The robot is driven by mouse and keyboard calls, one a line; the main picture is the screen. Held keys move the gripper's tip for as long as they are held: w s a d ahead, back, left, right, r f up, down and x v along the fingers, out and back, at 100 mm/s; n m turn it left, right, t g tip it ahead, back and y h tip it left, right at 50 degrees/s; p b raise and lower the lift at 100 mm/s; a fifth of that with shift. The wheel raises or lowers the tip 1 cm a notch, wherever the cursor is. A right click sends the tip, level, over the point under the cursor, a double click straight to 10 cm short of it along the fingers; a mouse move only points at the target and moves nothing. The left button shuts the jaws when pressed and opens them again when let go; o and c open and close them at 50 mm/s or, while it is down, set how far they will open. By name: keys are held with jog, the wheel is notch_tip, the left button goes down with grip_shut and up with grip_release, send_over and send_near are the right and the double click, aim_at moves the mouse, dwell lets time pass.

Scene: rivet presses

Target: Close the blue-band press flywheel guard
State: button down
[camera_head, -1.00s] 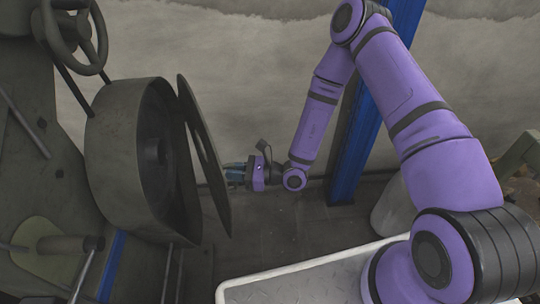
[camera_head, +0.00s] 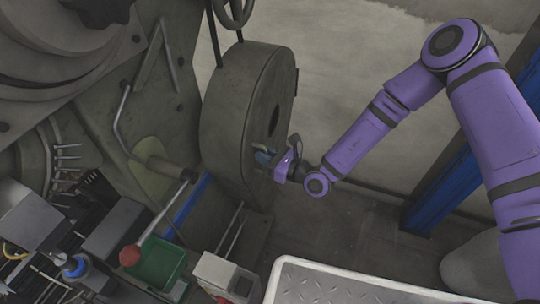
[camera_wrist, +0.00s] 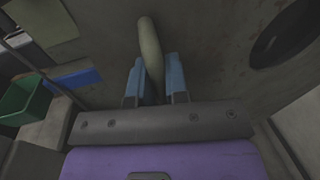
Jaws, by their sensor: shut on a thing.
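The blue-band press (camera_head: 165,110) stands at the left in the head view, with a blue band (camera_head: 187,212) low on its frame. Its grey round flywheel housing (camera_head: 225,110) faces right. The flywheel guard (camera_head: 262,100), a flat disc with a dark round hole, lies against the housing's open face; any thin gap is too small to tell. My gripper (camera_head: 264,157) is at the guard's lower front. In the wrist view its blue fingers (camera_wrist: 154,82) are shut on a pale curved handle (camera_wrist: 150,45) on the guard face (camera_wrist: 210,55).
A green bin (camera_head: 158,265), a red-knobbed lever (camera_head: 130,256) and a grey box (camera_head: 215,272) are at the lower left. A white tread-plate surface (camera_head: 340,290) is at the bottom. A blue post (camera_head: 450,185) stands behind my arm. Floor between is clear.

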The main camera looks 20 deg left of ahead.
jog(key=shift+s+a+r, duration=0.1)
jog(key=shift+a+r, duration=0.05)
jog(key=shift+a, duration=0.1)
jog(key=c, duration=1.1)
grip_release()
jog(key=shift+a, duration=0.1)
jog(key=shift+c, duration=0.2)
jog(key=shift+d, duration=0.5)
jog(key=v, duration=0.9)
jog(key=shift+s+d, duration=0.2)
jog(key=shift+d, duration=0.2)
